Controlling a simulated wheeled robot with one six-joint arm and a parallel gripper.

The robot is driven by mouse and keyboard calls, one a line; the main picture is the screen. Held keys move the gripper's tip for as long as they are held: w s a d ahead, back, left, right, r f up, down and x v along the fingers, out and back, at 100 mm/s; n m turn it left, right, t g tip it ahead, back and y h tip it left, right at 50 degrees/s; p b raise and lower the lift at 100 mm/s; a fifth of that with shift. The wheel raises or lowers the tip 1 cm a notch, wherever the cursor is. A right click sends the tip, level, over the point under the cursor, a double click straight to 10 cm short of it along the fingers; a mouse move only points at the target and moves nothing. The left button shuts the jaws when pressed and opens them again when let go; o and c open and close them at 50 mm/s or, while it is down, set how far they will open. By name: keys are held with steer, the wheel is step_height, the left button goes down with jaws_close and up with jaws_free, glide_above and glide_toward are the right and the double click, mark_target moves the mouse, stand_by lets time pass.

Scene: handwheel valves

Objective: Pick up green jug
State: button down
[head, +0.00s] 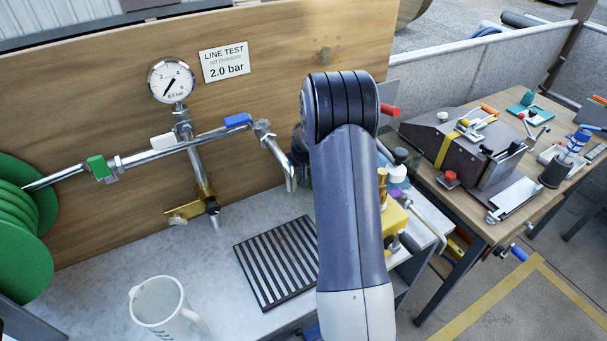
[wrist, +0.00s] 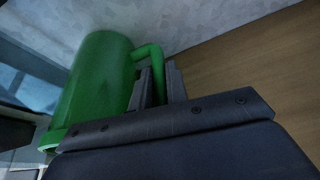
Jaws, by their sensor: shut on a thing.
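The green jug (wrist: 95,85) fills the left of the wrist view, with its handle (wrist: 150,55) on its right side. My gripper (wrist: 160,85) is shut on the jug's handle, its two fingers on either side of it.
A white mug (head: 160,305) stands on the grey counter (head: 100,285) at front left. A slatted drain grate (head: 275,262) lies beside my arm. Pipes with a spout (head: 283,165) and a gauge (head: 171,81) front the wooden backboard (head: 280,50). A cluttered bench (head: 530,185) stands right.

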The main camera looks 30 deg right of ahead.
steer(key=shift+w+r, duration=0.1)
steer(key=shift+r, duration=0.3)
steer(key=w+d+b+v, duration=0.1)
steer(key=b+v, duration=0.1)
steer(key=v, duration=1.2)
steer(key=shift+a+r, duration=0.3)
steer(key=shift+r, duration=0.2)
